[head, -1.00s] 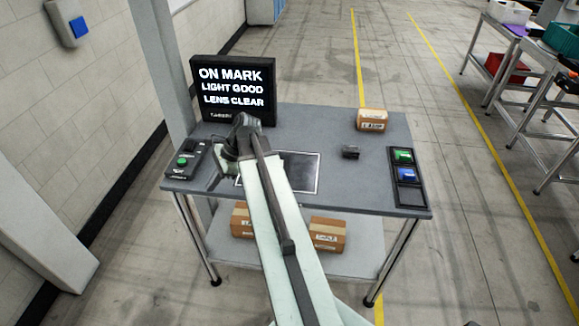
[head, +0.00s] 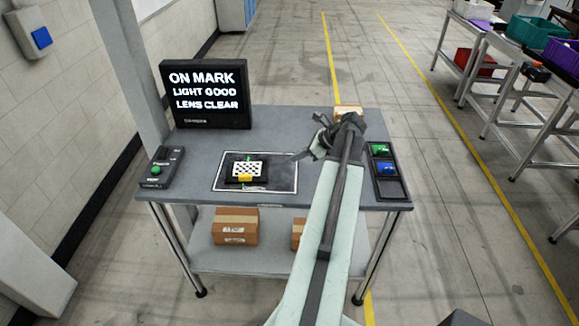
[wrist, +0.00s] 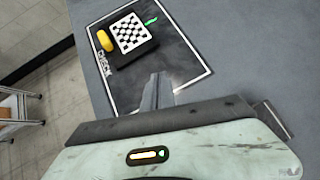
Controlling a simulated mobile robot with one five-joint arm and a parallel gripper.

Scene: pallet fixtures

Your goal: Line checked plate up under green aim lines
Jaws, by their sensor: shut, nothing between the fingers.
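The checked plate (head: 247,170) is a black-and-white checkered square on a dark block with a yellow part. It sits inside the white-outlined dark mat (head: 283,183) on the table. It also shows in the wrist view (wrist: 130,33), with the yellow part to its left. Short green aim lines (wrist: 151,21) show at the plate's edge. My gripper (head: 309,155) is right of the mat, above the table, apart from the plate. In the wrist view its fingers (wrist: 157,90) are shut and empty. The monitor (head: 206,94) reads "ON MARK, LIGHT GOOD, LENS CLEAR".
A control box with a green button (head: 158,168) is at the table's left. A panel with green and blue buttons (head: 384,170) is at the right, close to my arm. A carton (head: 347,112) is partly hidden behind my gripper. Cartons (head: 236,226) sit on the lower shelf.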

